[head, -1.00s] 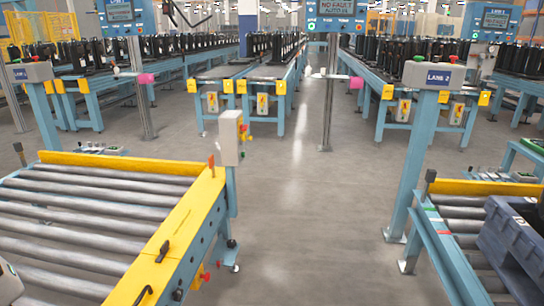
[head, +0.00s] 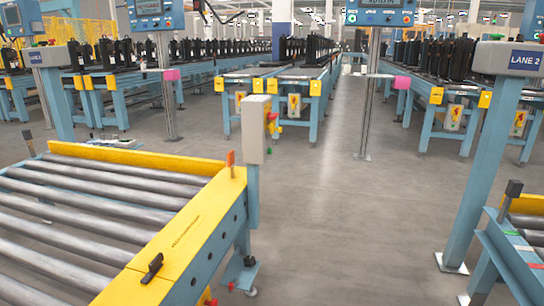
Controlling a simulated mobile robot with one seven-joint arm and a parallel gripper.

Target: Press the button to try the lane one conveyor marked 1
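A roller conveyor (head: 209,232) with a yellow frame and grey rollers fills the lower left of the head view; I cannot read a number 1 on it. A grey button box (head: 50,54) stands on a blue post behind it at the upper left, its label too small to read. A pale control box (head: 256,128) with red, yellow and green parts on its side stands on a post at the conveyor's right corner. Another grey box (head: 508,59) at the right edge is marked LANE 2. My gripper is not in view.
A second roller conveyor (head: 512,262) is cut off at the lower right. Grey floor (head: 350,230) lies free between the two conveyors. Blue lines with black units run across the back, and a screen post (head: 370,90) stands mid-view.

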